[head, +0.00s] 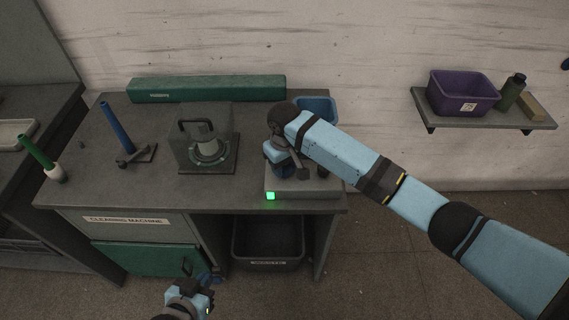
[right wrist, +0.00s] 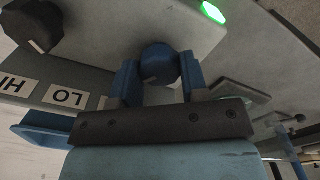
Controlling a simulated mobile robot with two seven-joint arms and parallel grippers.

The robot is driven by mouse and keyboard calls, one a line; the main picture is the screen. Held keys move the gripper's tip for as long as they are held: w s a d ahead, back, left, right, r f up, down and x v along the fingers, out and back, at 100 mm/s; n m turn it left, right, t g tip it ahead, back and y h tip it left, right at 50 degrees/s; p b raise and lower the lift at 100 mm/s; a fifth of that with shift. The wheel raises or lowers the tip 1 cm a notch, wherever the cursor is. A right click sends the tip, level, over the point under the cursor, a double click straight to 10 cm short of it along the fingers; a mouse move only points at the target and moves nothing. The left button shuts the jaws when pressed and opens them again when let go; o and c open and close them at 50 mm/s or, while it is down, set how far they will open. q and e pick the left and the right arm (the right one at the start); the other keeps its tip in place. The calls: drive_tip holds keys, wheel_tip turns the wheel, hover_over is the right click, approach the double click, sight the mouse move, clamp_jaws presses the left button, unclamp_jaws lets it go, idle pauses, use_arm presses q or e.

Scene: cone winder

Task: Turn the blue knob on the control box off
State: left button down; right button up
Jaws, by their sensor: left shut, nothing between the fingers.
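The control box (head: 310,194) sits at the right end of the bench, with a green light (head: 270,196) glowing on its front corner; the light also shows in the right wrist view (right wrist: 213,12). The blue knob (right wrist: 158,62) is round and stands between the blue fingers of my right gripper (right wrist: 158,80). The fingers lie against its two sides, with no clear gap. In the head view my right gripper (head: 283,168) is over the box and hides the blue knob. My left gripper (head: 208,280) is shut and empty, low in front of the bench.
A black knob (right wrist: 32,25) with HI and LO labels (right wrist: 64,96) is also on the box. A blue bin (head: 318,106) stands behind it. A covered machine (head: 203,145) and a blue rod on a stand (head: 117,128) are to the left. A black waste bin (head: 268,255) is below.

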drive_tip(key=shift+r+n+p, duration=0.2)
drive_tip(key=shift+n+p, duration=0.4)
drive_tip(key=shift+p, duration=0.3)
drive_tip(key=shift+n+p, duration=1.2)
drive_tip(key=n+p, duration=0.2)
drive_tip(key=shift+n, duration=0.3)
drive_tip(key=n+p, duration=0.1)
drive_tip(key=n, duration=0.1)
drive_tip(key=shift+n, duration=0.4)
drive_tip(key=shift+f+n+p, duration=0.1)
drive_tip(key=shift+n+p, duration=0.45)
drive_tip(key=shift+n, duration=0.65)
drive_tip(key=shift+n+p, duration=0.3)
drive_tip(key=shift+n, duration=0.9)
drive_tip(key=o, duration=0.9)
